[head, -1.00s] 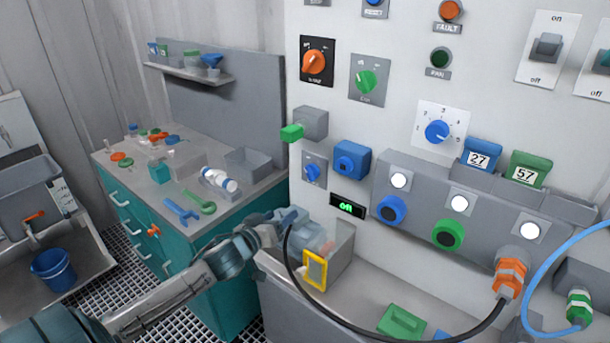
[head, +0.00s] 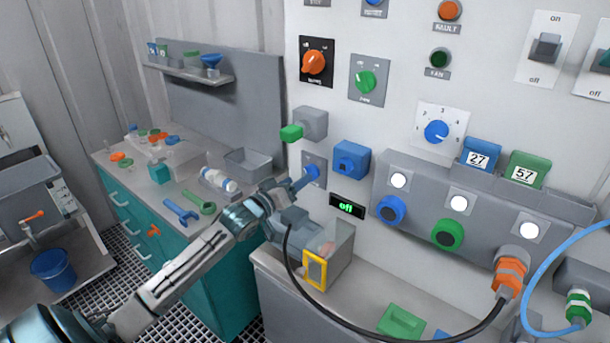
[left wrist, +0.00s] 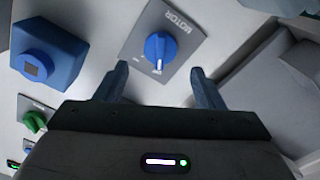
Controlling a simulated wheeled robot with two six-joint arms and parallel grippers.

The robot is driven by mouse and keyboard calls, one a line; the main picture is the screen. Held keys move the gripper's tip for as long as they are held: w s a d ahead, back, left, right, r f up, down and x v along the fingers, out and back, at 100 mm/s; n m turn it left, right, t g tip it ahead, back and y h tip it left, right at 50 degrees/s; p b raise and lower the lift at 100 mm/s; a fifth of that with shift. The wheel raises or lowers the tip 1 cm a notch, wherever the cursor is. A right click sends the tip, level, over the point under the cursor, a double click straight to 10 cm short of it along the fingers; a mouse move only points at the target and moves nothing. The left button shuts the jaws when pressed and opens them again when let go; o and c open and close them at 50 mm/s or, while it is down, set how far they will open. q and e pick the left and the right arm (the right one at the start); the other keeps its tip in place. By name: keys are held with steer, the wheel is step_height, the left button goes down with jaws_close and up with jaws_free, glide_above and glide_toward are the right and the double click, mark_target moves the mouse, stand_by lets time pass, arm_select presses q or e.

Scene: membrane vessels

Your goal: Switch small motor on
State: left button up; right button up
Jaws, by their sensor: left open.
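The small motor switch is a blue knob (left wrist: 160,50) on a grey plate marked MOTOR (left wrist: 185,32) in the left wrist view. In the head view the blue knob (head: 313,171) sits on the white panel, with its plate partly hidden by my gripper. My left gripper (left wrist: 158,85) is open, its two blue fingers on either side of the knob's near side, apart from it. In the head view my left gripper (head: 302,182) reaches up to the knob from the lower left. A small display (head: 347,206) below reads "off" in green. My right gripper is not in view.
A blue box-shaped socket (head: 351,160) is right of the knob, and a grey block with a green end (head: 308,124) is above it. A clear box with a yellow frame (head: 316,270) and a black cable (head: 400,335) lie below.

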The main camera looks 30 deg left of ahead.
arm_select(q)
steer(key=w, duration=0.5)
steer(key=shift+d, duration=0.2)
steer(key=c, duration=0.9)
